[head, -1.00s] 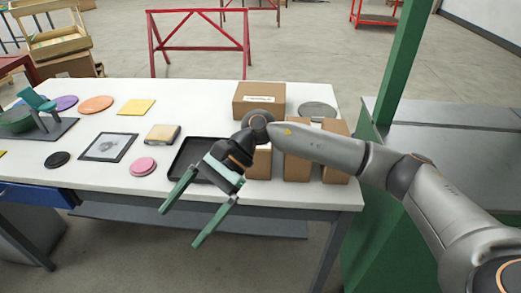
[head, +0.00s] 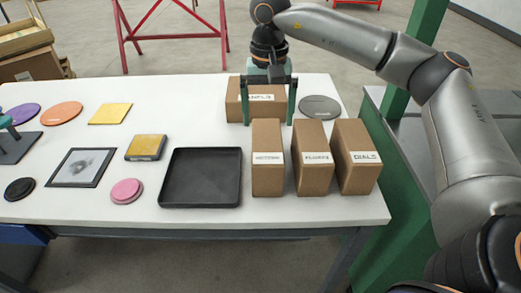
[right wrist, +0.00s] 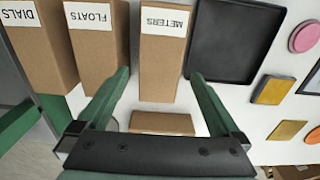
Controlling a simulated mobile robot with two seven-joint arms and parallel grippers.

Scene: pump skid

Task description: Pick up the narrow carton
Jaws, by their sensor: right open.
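The narrow carton is the brown box labelled METERS (head: 267,180), the slimmest of three standing side by side near the table's front. It also shows in the right wrist view (right wrist: 161,72), with its label upside down at the top. My right gripper (head: 269,121) is open and empty, with its green fingers pointing down just behind this carton in the head view. In the right wrist view the fingertips (right wrist: 159,76) appear on either side of the METERS carton, apart from each other. I cannot tell their height above it.
Cartons labelled FLOATS (head: 312,176) and DIALS (head: 357,172) stand close on the right. A wider carton (head: 235,105) stands behind, partly hidden by my gripper. A black tray (head: 200,203) lies on the left. A grey disc (head: 320,107) lies at the back right.

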